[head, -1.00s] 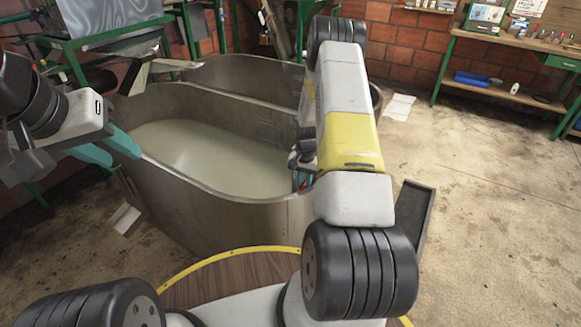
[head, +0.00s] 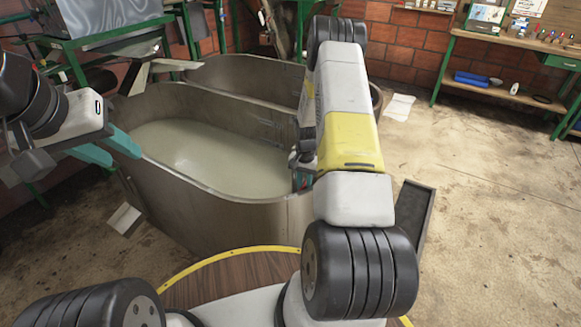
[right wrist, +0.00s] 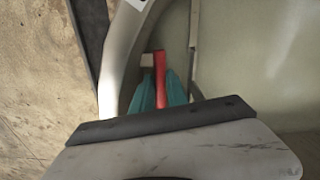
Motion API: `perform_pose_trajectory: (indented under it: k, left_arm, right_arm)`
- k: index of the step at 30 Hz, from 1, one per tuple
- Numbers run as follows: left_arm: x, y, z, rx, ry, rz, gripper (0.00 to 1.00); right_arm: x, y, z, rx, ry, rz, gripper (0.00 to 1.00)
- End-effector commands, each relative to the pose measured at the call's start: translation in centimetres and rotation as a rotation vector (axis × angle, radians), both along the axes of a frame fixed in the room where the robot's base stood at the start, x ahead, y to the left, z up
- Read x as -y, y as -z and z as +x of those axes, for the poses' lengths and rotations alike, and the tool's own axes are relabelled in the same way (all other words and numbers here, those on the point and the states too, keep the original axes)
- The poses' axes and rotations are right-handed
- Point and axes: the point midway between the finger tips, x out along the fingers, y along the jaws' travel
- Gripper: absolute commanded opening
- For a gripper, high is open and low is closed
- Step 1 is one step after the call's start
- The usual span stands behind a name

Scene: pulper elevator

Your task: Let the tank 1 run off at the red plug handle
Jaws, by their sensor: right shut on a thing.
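The near metal tank (head: 190,210) stands in front of me and holds pale, cloudy liquid (head: 215,155). I cannot read a number on it. In the right wrist view, the red plug handle (right wrist: 160,78) stands upright just inside the tank's rim (right wrist: 120,60). My right gripper (right wrist: 160,92) has its teal fingers on both sides of the red handle and is shut on it. In the head view my right arm mostly hides that gripper and the handle. My left gripper (head: 108,150) has teal fingers and hangs near the tank's left rim, with its fingers apart and nothing seen between them.
A second tank (head: 240,72) adjoins the near one behind it. A dark channel (head: 414,215) lies on the floor at the right of the tank. A green workbench (head: 505,75) stands at the back right. The floor at the right is mostly clear.

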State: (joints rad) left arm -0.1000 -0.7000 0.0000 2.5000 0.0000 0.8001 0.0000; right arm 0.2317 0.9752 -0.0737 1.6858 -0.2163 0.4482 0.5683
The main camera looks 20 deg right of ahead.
Motion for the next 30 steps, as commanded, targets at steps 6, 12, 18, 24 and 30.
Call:
perform_pose_trajectory:
  k: [6,12,18,24,30]
  left_arm:
    - [0.0,0.0,0.0,0.000,0.000,0.000,0.36]
    - [0.0,0.0,0.0,0.000,0.000,0.000,0.36]
    - [0.0,0.0,0.0,0.000,0.000,0.000,0.36]
    - [0.0,0.0,0.0,0.000,0.000,0.000,0.36]
    - [0.0,0.0,0.0,0.000,0.000,0.000,0.36]
  right_arm:
    - [0.1,-2.8,0.3,0.007,-0.003,-0.003,0.00]
    - [0.1,-7.7,0.3,0.008,-0.004,-0.003,0.00]
    - [0.0,-9.8,0.2,0.006,-0.004,-0.002,0.00]
    - [0.0,-9.8,0.2,0.005,-0.004,-0.001,0.00]
    - [0.0,-9.8,0.2,0.004,-0.003,-0.002,0.23]
